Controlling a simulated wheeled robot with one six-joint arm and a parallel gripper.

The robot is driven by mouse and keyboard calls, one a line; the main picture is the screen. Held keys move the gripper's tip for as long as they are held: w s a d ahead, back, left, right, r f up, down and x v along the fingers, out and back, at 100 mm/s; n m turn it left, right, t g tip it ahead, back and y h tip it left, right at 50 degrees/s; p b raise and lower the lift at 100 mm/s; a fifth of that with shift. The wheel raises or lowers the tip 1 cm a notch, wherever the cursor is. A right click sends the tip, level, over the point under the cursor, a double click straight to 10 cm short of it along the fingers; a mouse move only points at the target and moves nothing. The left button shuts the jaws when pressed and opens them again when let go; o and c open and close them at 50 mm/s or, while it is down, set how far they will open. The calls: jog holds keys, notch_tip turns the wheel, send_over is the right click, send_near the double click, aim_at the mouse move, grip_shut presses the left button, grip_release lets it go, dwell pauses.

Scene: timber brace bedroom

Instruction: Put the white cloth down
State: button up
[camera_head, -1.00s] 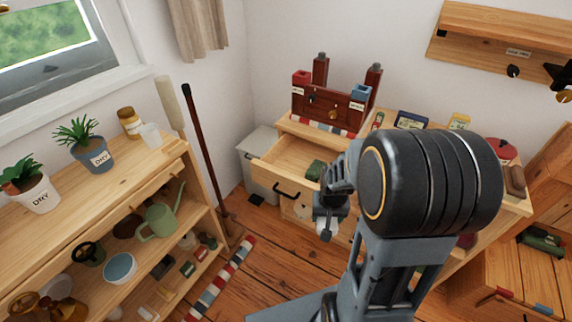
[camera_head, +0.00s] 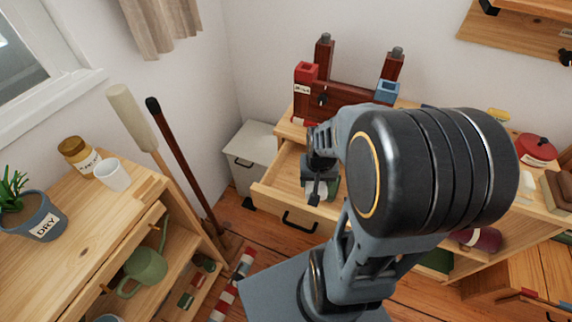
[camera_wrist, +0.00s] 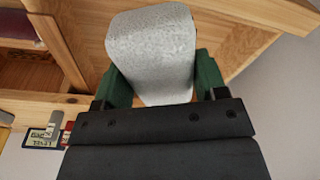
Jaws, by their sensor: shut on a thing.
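My gripper (camera_head: 318,198) hangs over the open wooden drawer (camera_head: 268,188) in the head view. In the wrist view my gripper (camera_wrist: 162,84) has its green fingers shut on the white cloth (camera_wrist: 150,42), a pale, speckled, block-like bundle. One finger lies on each side of it, and pale wood lies beyond. In the head view the cloth is mostly hidden by my gripper and arm. I cannot tell whether the cloth touches the drawer.
A grey bin (camera_head: 248,152) stands left of the drawer. A broom and a dark pole (camera_head: 180,155) lean by the left shelf (camera_head: 85,225), which holds a white cup (camera_head: 113,174) and a potted plant. A red lidded pot (camera_head: 537,147) is on the dresser at right.

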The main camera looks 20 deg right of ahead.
jog(key=w+f+b, duration=0.1)
jog(key=w+f, duration=0.4)
jog(key=w, duration=0.5)
send_over(292, 177)
jog(key=f, duration=0.4)
jog(key=shift+s+b, duration=0.3)
jog(key=shift+s, duration=0.1)
jog(key=shift+w+f, duration=0.3)
jog(key=shift+f, duration=1.6)
jog(key=shift+f+b, duration=0.2)
jog(key=shift+b, duration=0.2)
jog(key=o, duration=0.7)
jog(key=shift+c, duration=0.2)
jog(key=shift+r, duration=0.1)
